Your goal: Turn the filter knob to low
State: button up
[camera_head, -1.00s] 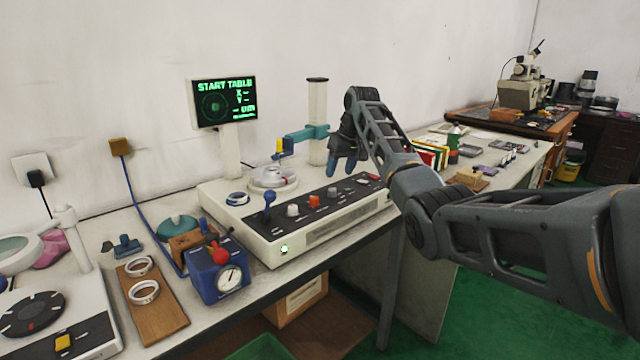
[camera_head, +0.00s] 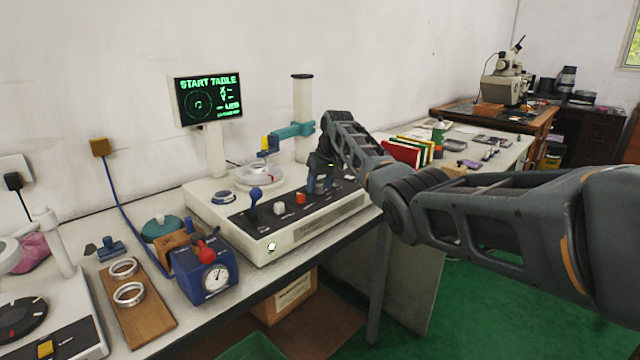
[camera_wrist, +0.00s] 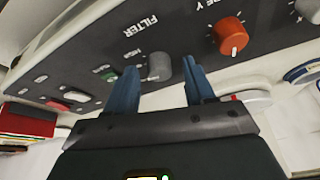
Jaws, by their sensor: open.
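The grey filter knob (camera_wrist: 159,67) stands on the dark control panel beside the FILTER label in the wrist view. A HIGH mark is readable near it; which way the knob points is hard to tell. My gripper (camera_wrist: 163,70) is open, with its blue fingers on either side of the knob; whether they touch it I cannot tell. In the head view my gripper (camera_head: 321,184) is low over the instrument's panel (camera_head: 262,224) and hides the knob. The screen (camera_head: 208,100) reads START TABLE.
An orange knob (camera_wrist: 230,37) is close to one finger, with a pale knob (camera_wrist: 308,10) farther off. A blue-balled lever (camera_head: 255,193), a teal probe arm (camera_head: 292,130) on a post and a blue gauge box (camera_head: 205,268) stand nearby.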

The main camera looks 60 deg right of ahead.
grip_shut()
dwell(0.3)
jog(key=shift+n, duration=0.3)
jog(key=n+y+b, duration=0.1)
jog(key=n, duration=0.1)
jog(key=shift+d+f+n+b, duration=0.1)
jog(key=shift+n+b, duration=0.2)
jog(key=n+y+b, duration=0.1)
jog(key=n+b, duration=0.1)
jog(key=shift+f+b, duration=0.1)
jog(key=shift+b, duration=0.2)
jog(key=n+y+b, duration=0.1)
jog(key=n+b, duration=0.1)
jog(key=b, duration=0.1)
jog(key=shift+d+n+b, duration=0.1)
jog(key=shift+n+b, duration=0.3)
jog(key=shift+b, duration=0.45)
jog(key=shift+r+n+y+b, duration=0.2)
jog(key=shift+n+y+b, duration=0.3)
jog(key=shift+b, duration=1.2)
